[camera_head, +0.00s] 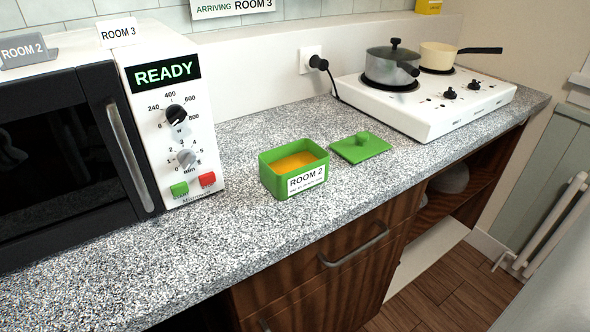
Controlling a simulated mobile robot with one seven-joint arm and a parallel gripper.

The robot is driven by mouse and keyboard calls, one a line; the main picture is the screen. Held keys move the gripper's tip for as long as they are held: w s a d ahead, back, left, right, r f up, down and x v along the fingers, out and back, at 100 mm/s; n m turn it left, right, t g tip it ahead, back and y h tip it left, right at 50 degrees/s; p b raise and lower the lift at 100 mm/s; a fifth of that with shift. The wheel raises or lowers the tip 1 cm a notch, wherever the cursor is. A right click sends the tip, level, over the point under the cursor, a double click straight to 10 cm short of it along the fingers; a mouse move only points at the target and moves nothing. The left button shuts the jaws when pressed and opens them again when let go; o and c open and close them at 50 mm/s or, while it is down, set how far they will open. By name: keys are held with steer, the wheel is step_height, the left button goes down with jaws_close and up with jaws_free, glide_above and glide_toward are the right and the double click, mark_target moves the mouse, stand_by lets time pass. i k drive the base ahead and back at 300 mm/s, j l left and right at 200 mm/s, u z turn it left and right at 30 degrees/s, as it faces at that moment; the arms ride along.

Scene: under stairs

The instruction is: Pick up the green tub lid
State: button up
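The green tub lid (361,149) lies flat on the speckled grey counter, with a round green knob on top. It is right of the open green tub (270,180) and a small gap separates them. The tub holds something orange and carries a white label reading "ROOM 2". My gripper does not show in this view.
A microwave (165,130) reading "READY" stands at the left. A white two-plate hob (425,115) with a grey lidded pot (388,70) and a cream pan (437,56) stands behind right. A black plug and cable (319,63) run to the hob. The counter's front edge is near the tub.

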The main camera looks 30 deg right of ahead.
mark_target(361, 146)
steer(key=z, duration=1.25)
